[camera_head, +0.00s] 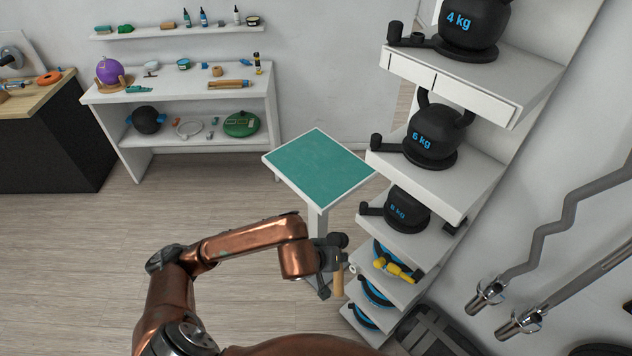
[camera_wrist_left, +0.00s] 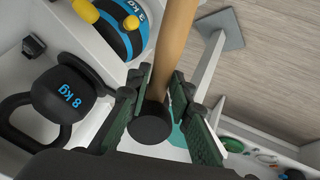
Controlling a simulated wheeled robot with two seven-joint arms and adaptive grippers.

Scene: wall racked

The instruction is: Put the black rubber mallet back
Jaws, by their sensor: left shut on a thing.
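My left gripper (camera_wrist_left: 165,125) is shut on the black rubber mallet. Its tan wooden handle (camera_wrist_left: 175,45) runs up out of the left wrist view between the green-padded fingers, with a dark round end (camera_wrist_left: 153,122) facing the camera. In the head view the left gripper (camera_head: 328,262) is left of the lower rack shelves, and a short piece of the handle (camera_head: 338,283) shows below it. The gripper and arm hide much of the mallet there. I cannot make out the whole head. My right gripper is not in view.
A green-topped stand (camera_head: 318,166) behind the gripper is bare. A white wall shelf (camera_head: 180,31) and a loaded shelf unit (camera_head: 177,93) are at the back.

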